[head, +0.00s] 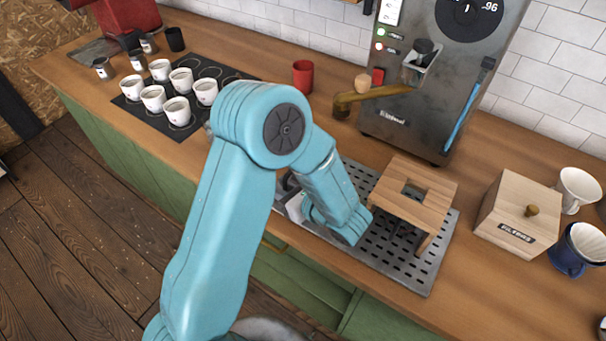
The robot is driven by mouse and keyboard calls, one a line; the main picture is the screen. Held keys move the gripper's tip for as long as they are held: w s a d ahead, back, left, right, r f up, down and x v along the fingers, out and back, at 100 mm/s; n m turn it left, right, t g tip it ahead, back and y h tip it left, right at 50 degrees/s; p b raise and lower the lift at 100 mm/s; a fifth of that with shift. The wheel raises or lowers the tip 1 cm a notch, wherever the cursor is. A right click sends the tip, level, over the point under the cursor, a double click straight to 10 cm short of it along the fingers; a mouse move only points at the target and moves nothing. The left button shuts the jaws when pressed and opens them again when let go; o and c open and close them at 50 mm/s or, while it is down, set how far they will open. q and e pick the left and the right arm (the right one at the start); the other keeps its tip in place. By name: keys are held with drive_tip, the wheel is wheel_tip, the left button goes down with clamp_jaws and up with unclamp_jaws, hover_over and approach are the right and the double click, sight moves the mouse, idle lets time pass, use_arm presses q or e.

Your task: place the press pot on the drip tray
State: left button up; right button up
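The drip tray (425,270) is a flat grey metal tray with rows of slots, lying on the wooden counter in front of the roasting machine. A small wooden stand (425,190) with a square cut-out in its top stands on it. My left arm comes in from the bottom left, bends at the elbow and reaches down over the tray's left part. My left gripper (294,203) shows only as a small grey and pale piece beside the wrist; its fingers are mostly hidden. I cannot make out a press pot; the arm covers part of the counter. My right gripper is out of view.
White cups (177,110) stand on a dark mat (216,72) at left. A red mug (302,77) is behind the arm. The grey machine (440,75) has a wooden-handled scoop jutting forward. A wooden box (515,213), white dripper (578,190) and blue dripper (572,255) are at right.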

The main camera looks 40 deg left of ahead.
use_arm(q)
clamp_jaws()
